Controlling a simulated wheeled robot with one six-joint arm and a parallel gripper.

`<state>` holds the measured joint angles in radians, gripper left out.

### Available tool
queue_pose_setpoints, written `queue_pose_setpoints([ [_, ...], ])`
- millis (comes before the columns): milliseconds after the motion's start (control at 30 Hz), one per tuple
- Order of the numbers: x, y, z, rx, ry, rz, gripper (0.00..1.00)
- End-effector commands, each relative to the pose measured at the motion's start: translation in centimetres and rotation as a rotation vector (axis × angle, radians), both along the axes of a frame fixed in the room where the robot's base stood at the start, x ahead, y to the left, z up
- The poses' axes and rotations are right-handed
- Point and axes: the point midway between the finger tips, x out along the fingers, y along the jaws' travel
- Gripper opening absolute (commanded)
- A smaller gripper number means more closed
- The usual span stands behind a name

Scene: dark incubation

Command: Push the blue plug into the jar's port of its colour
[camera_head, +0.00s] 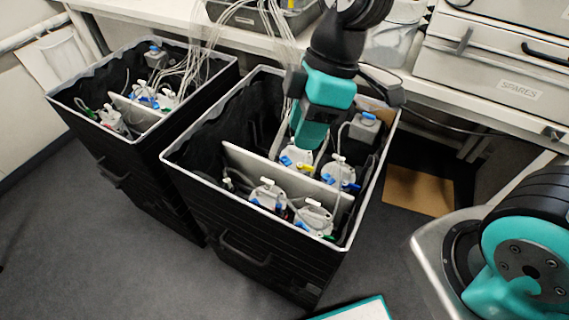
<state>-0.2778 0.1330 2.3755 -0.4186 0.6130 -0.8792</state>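My gripper (305,147) reaches down into the right-hand black bin (170,166). Its teal body hides the fingers, so I cannot tell whether it is open or shut or holds anything. Just below it is a grey-lidded jar (300,156) with a small blue piece (286,160) at its left edge. Another jar (340,174) to the right has a blue piece on its lid. Two more jars, a front left one (268,193) and a front right one (314,215), stand before the divider. Which blue piece is the plug, and whether one sits in a port, is too small to tell.
A pale upright divider (245,157) crosses the bin close to the jars. Thin tubes hang into it, and a grey box (364,128) with a blue top piece sits at its right. A second bin (75,122) stands left. Drawers (490,65) are behind right.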

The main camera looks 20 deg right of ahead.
Motion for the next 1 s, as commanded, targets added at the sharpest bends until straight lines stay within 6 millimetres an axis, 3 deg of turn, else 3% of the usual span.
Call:
queue_pose_setpoints([
  [33, 1.2, 0.3, -2.9, 0.005, -0.009, 0.128, 0.35],
  [100, 2.7, 0.6, -5.9, 0.02, -0.041, 0.321, 0.35],
  [300, 5.0, 1.1, -13.2, 0.073, -0.111, 0.742, 0.35],
  [500, 5.4, 1.4, -16.5, 0.102, -0.141, 0.915, 0.35],
  [1000, 3.4, 3.4, -24.9, 0.104, -0.142, 0.927, 0.35],
])
